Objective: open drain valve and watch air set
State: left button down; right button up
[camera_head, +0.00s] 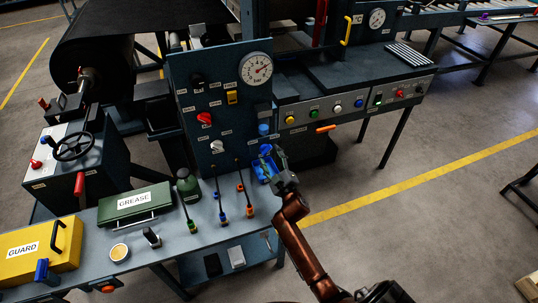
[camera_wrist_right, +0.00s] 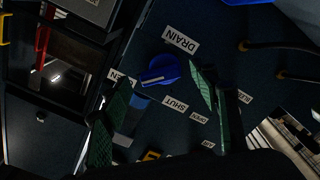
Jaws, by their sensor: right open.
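The drain valve is a round blue knob (camera_wrist_right: 160,71) on the dark panel (camera_head: 187,86), with a lighter bar across its face. In the right wrist view a DRAIN label (camera_wrist_right: 181,40) is beside it, with a SHUT label (camera_wrist_right: 175,104) on its other side. A blue cylinder (camera_wrist_right: 132,114), perhaps the air set bowl, is next to the knob; it also shows in the head view (camera_head: 263,129). My right gripper (camera_wrist_right: 160,79) is open, with its green fingers on either side of the knob; contact cannot be told. A white gauge (camera_head: 256,69) is above. My left gripper is out of view.
Open floor lies to the right.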

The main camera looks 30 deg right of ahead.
jog(key=v, duration=1)
